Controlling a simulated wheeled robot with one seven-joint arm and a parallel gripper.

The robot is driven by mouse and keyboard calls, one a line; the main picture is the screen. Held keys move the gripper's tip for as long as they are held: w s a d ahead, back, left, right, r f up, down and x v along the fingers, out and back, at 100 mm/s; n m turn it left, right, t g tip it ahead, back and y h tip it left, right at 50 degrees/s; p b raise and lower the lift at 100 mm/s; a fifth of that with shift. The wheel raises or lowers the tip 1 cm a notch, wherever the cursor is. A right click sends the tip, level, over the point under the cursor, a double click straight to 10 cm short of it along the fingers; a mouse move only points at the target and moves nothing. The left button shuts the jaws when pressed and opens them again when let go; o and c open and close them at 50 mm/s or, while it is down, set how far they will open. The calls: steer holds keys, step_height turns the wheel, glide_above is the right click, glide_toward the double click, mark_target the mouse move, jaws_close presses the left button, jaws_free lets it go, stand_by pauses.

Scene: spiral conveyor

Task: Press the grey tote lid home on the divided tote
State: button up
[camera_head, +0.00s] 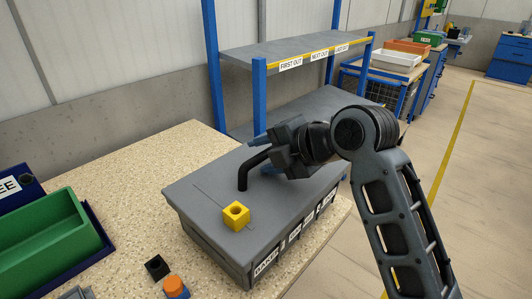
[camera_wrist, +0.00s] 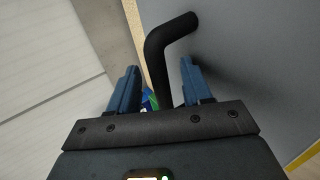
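The grey lid (camera_head: 190,190) covers the divided tote (camera_head: 215,250), which sits on the speckled table with labels along its front side. I cannot tell whether the lid is fully flush. A black bent handle (camera_head: 243,178) rises from the lid and bends toward my gripper (camera_head: 268,150). In the wrist view the handle (camera_wrist: 157,65) runs between the fingers of my gripper (camera_wrist: 160,85), with a visible gap beside it. The fingers are apart. The lid also fills the right of the wrist view (camera_wrist: 255,70). A yellow block with a round hole (camera_head: 236,215) rests on the lid.
A green bin (camera_head: 45,250) in a dark blue tray stands at left. A small black block (camera_head: 157,267) and an orange-topped blue piece (camera_head: 174,286) lie near the tote's left corner. A blue-framed shelf (camera_head: 300,52) stands behind. Table is clear behind the tote's left.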

steer(key=shift+o, duration=0.4)
steer(key=shift+b+v, duration=0.55)
steer(key=shift+v, duration=3.35)
steer(key=shift+d, duration=0.1)
